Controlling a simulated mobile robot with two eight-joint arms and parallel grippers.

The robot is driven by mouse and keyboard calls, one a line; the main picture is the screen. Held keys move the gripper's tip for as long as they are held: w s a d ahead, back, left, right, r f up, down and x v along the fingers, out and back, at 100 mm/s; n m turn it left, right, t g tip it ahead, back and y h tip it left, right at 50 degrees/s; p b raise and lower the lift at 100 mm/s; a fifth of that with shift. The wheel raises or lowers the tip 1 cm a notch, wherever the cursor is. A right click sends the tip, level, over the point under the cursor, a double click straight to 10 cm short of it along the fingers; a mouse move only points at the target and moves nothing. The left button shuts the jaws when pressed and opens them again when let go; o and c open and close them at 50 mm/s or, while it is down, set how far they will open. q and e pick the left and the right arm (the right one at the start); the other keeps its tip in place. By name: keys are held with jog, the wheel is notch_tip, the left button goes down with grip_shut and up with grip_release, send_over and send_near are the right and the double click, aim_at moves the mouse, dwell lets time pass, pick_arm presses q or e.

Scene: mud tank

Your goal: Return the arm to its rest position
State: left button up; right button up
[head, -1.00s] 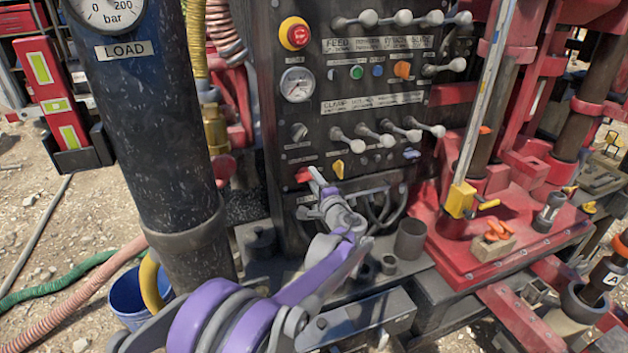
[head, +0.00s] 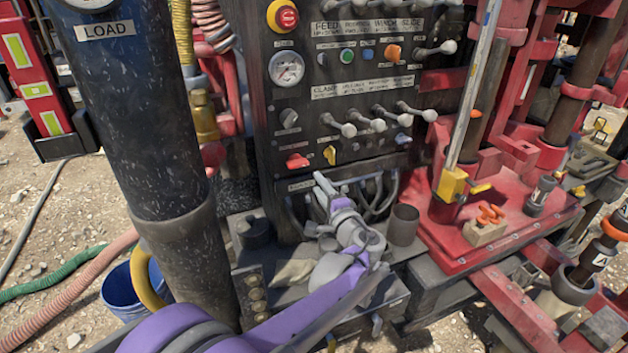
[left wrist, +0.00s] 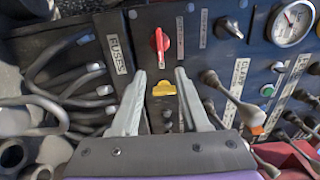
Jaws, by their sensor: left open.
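My left arm, purple and grey, comes in from the bottom of the head view. Its gripper (head: 324,186) is just below the lower edge of the black control panel (head: 345,95). In the left wrist view the two grey fingers of the gripper (left wrist: 160,76) stand apart with nothing held between them. They point toward the panel, where a red knob (left wrist: 159,45) and a yellow knob (left wrist: 164,89) show. The red knob (head: 297,161) and yellow knob (head: 330,155) are also clear of the fingers in the head view. My right gripper is not in view.
A thick dark column (head: 150,120) labelled LOAD stands left of the panel. Hoses (head: 375,200) loop under the panel beside my gripper. A grey cup (head: 403,225) stands right of it. Red machinery (head: 450,235) fills the right. A blue bucket (head: 122,293) stands on gravel.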

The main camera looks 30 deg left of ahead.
pick_arm(q)
jog(key=shift+s+d, duration=0.15)
jog(key=shift+s, duration=0.1)
dwell(0.3)
jog(key=s+d+f+n+g+h, duration=0.1)
jog(key=s+f+n+g+h, duration=0.2)
jog(key=s, duration=0.5)
jog(key=s+d+f+n+g+h, duration=0.1)
jog(key=s+f+h, duration=0.2)
jog(key=s+f, duration=0.4)
jog(key=s+d+f+n+g+h, duration=0.1)
jog(key=s+f+n+g+h, duration=0.15)
jog(key=s, duration=0.55)
jog(key=s+d+f+n+h, duration=0.1)
jog(key=s+d+f+h, duration=0.4)
jog(key=s+d, duration=0.3)
jog(key=shift+s+d+f+n, duration=0.35)
jog(key=shift+s+f, duration=0.05)
jog(key=shift+s, duration=0.2)
